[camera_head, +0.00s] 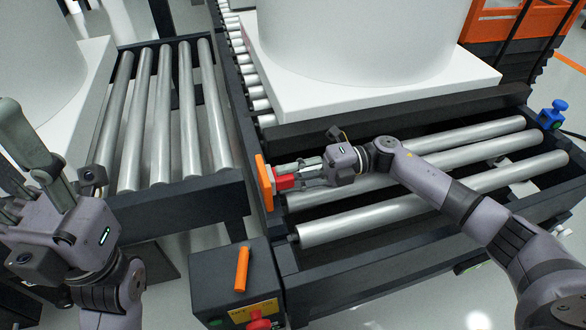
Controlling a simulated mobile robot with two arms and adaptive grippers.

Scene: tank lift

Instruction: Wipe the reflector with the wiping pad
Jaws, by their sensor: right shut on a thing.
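My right gripper (298,180) is shut on a small red block (284,182), which looks like the wiping pad. The block is at an upright orange plate (263,182), which looks like the reflector, at the left edge of the right conveyor. The block's left end meets the plate in the picture; I cannot tell if they touch. The plate's face is turned away, mostly hidden. My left gripper (10,160) is at the left edge of the view, empty, its fingers apart, away from the plate.
The right conveyor has metal rollers (430,202) under my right arm. A large white tank base (380,90) stands behind it. A control box (215,290) with an orange handle (242,268) and a red button stands in front. Another roller conveyor (170,110) is at left.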

